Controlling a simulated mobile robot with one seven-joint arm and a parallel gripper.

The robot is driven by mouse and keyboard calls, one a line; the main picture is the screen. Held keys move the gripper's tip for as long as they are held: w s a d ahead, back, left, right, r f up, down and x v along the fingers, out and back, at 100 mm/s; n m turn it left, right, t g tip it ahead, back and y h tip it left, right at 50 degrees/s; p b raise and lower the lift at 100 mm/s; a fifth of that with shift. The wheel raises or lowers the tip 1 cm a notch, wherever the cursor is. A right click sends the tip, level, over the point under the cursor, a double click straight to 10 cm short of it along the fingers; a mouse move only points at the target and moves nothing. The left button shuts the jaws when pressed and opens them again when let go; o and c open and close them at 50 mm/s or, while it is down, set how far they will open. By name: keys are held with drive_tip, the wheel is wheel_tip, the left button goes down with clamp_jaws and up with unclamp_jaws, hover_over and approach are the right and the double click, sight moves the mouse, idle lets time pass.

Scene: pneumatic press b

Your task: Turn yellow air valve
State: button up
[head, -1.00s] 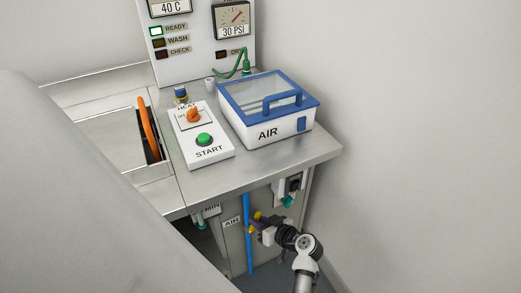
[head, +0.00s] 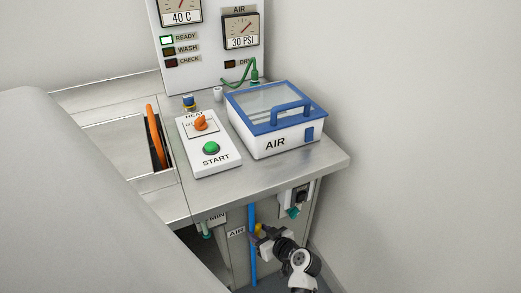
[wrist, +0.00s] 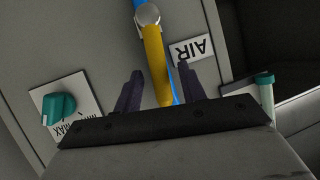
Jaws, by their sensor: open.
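The yellow air valve handle (wrist: 155,62) is a long lever on a round silver pivot (wrist: 147,15) on the blue pipe. In the wrist view it runs down between the two dark fingers of my open gripper (wrist: 159,88), with a gap on each side. Its lower end reaches the gripper's dark palm edge. In the head view a small bit of yellow (head: 259,228) shows by the blue pipe (head: 252,245), beside my gripper (head: 258,240); the rest is hidden there by my gripper.
An AIR label (wrist: 190,50) is beside the handle. A teal knob (wrist: 58,108) on a MAX plate and a teal fitting (wrist: 265,82) flank the gripper. The steel counter (head: 260,180) overhangs above, with a wall at the right.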

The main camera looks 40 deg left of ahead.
drive_tip(key=v, duration=1.3)
drive_tip(key=shift+d+b, duration=0.3)
drive_tip(key=shift+d, duration=0.1)
drive_tip(key=shift+r, duration=0.1)
drive_tip(key=shift+c, duration=0.2)
